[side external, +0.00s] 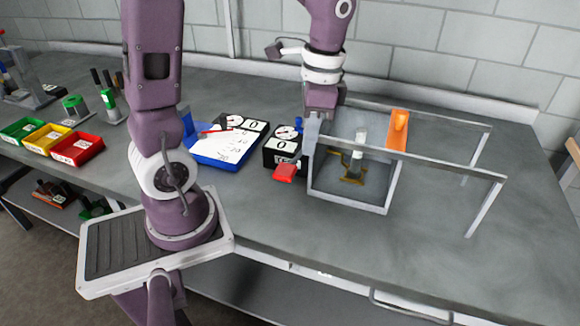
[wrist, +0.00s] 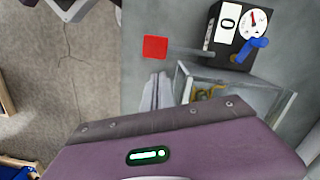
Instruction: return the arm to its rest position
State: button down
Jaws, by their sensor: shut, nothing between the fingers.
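My gripper (side external: 313,132) is shut and empty. It points down just left of the clear-walled enclosure (side external: 347,201), above the bench. In the wrist view my gripper (wrist: 156,90) shows as two grey fingers side by side. A black gauge box (side external: 270,155) with a 0 display, a red pad (side external: 284,172) and a blue lever stands left of the gripper, apart from it. The same gauge box (wrist: 230,48) is at the upper right in the wrist view, with the red pad (wrist: 155,47) on its arm to the left.
The enclosure's rails reach right across the bench (side external: 420,245); an orange part (side external: 398,128) is at its back. A blue tray (side external: 215,158) with a white sheet lies left of the gauge box. Green, yellow and red bins (side external: 76,148) stand far left. The bench's right front is clear.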

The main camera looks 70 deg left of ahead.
jog(key=s+d+r+n+t, duration=0.5)
jog(key=s+r, duration=0.3)
jog(key=s, duration=0.3)
jog(key=shift+d+t+h, duration=0.3)
jog(key=shift+d+t, duration=0.25)
jog(key=shift+t, duration=0.25)
